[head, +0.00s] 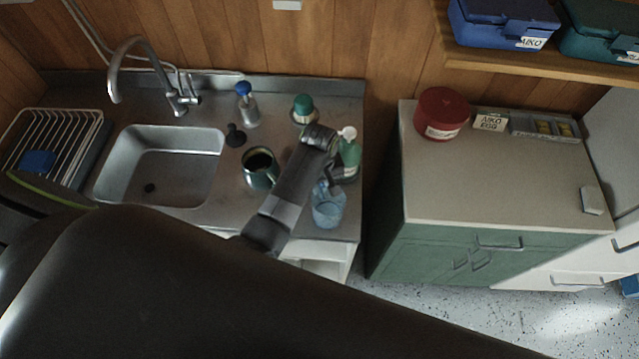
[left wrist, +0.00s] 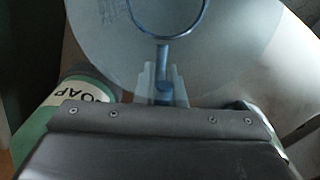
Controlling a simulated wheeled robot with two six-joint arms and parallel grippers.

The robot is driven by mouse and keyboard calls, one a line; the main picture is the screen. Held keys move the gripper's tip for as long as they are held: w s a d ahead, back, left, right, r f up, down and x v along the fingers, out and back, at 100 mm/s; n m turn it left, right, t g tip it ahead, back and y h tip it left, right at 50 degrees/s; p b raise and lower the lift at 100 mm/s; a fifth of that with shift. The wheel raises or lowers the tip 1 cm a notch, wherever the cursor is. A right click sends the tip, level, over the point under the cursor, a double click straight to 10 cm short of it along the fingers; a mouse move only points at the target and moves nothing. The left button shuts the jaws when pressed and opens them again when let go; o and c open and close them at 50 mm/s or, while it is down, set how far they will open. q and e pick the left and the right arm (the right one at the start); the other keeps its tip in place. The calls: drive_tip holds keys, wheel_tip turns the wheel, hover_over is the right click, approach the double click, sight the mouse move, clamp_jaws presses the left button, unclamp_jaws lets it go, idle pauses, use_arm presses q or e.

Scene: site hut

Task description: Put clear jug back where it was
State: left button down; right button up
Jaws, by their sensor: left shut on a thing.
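The clear jug (head: 327,212), bluish and see-through, is at the right front of the steel counter (head: 225,217). My left gripper (head: 326,186) is shut on it. In the left wrist view the jug (left wrist: 240,50) fills the top of the picture, with a blue ring on it, and the fingertips of the left gripper (left wrist: 163,85) meet at its near side. I cannot tell whether the jug's base touches the counter. My wrist hides part of the jug. My right gripper is not in view.
A green soap bottle (head: 350,156) stands close behind the jug. The sink (head: 165,165) is left. A gap separates the green cabinet (head: 440,250).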

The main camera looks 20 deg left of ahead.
use_arm(q)
drive_tip(key=shift+f, duration=0.15)
drive_tip(key=shift+f, duration=0.1)
drive_tip(key=c, duration=1.5)
unclamp_jaws()
